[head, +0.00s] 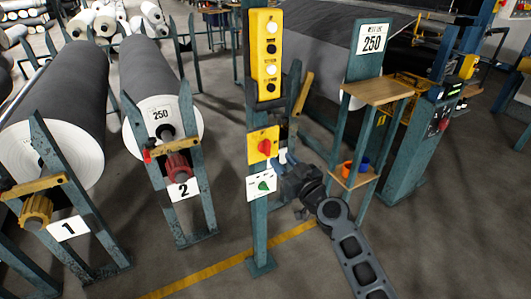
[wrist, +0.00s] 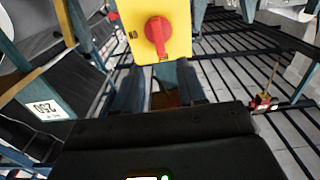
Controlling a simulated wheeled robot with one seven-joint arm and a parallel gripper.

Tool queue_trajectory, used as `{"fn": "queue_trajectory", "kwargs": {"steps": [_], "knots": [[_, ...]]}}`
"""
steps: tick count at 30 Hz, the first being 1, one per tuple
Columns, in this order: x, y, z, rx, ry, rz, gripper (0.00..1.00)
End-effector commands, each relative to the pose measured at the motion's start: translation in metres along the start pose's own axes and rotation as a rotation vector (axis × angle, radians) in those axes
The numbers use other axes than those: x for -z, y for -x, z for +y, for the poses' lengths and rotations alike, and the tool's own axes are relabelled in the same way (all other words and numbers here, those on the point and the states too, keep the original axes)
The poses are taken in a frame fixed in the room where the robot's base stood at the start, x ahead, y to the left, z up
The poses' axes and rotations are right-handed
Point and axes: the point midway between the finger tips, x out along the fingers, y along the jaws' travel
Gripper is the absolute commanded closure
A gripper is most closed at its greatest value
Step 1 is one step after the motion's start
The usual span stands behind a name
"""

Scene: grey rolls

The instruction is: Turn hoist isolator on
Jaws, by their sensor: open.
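A yellow switch box (head: 255,146) with a red rotary knob (head: 265,146) is mounted on a teal post. In the wrist view the red knob (wrist: 158,35) stands nearly upright on the yellow plate (wrist: 180,43), at the top centre. Labels are too small to read, so I cannot tell which box is the hoist isolator. My gripper (head: 284,160) is open, just right of the two boxes. In the wrist view my gripper (wrist: 160,88) shows empty fingers apart, short of the red knob.
A yellow push-button panel (head: 265,55) is higher on the same teal post (head: 259,235). A wooden-shelved stand (head: 378,90) with orange and blue cups is close on the right. Large grey rolls (head: 155,80) in numbered racks stand left. The floor in front is clear.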

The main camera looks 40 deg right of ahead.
Motion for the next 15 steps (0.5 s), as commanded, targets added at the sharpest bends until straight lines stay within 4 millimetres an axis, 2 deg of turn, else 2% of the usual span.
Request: {"fn": "queue_trajectory", "kwargs": {"steps": [9,15], "knots": [[0.003,-0.047,0.000,0.000,-0.001,0.002,0.60],[0.001,-0.067,0.000,0.000,-0.001,0.001,0.60]]}}
